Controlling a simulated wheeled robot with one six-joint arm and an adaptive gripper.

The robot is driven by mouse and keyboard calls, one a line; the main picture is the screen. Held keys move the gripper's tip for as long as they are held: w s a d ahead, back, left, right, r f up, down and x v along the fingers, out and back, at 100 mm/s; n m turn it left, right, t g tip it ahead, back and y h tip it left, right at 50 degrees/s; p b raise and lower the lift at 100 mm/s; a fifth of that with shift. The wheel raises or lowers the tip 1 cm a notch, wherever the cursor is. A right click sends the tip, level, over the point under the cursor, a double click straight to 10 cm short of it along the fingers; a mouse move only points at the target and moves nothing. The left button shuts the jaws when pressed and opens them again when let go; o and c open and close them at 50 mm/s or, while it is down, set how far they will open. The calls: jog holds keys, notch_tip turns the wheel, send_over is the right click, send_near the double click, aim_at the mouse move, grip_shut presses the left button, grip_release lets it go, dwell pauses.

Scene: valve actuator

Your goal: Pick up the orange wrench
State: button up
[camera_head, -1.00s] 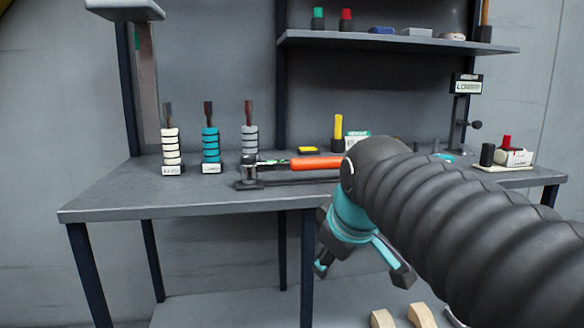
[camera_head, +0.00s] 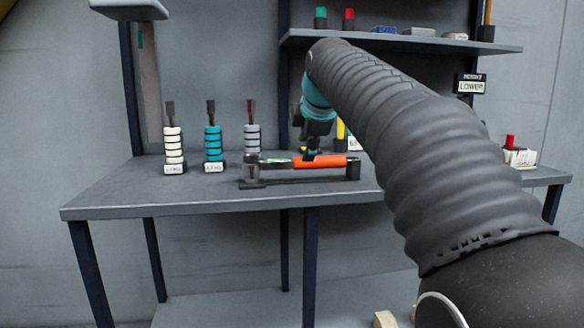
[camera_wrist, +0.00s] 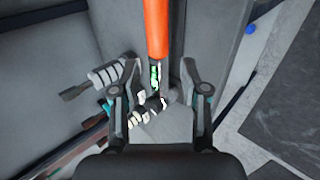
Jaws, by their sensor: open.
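The orange wrench (camera_head: 322,161) lies level on a black holder (camera_head: 300,182) on the workbench, with its dark head end to the left. My gripper (camera_head: 312,149) is above the wrench handle, pointing down, partly overlapping it in the head view. In the wrist view, the orange handle (camera_wrist: 157,28) runs down from the top edge. Its darker shaft with green marks shows between the open fingers of my gripper (camera_wrist: 158,66). I cannot tell how far the fingers are above the wrench. The fingers are not closed on it.
White, teal and grey ringed weight stacks (camera_head: 173,150) (camera_head: 213,148) (camera_head: 251,140) stand left of the wrench on the workbench (camera_head: 120,195). A shelf (camera_head: 440,44) with small items hangs above. The front left of the bench is clear.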

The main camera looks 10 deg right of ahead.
aim_at(301, 163)
jog(key=x, duration=0.9)
jog(key=shift+w, duration=0.2)
jog(key=shift+r, duration=0.1)
grip_shut()
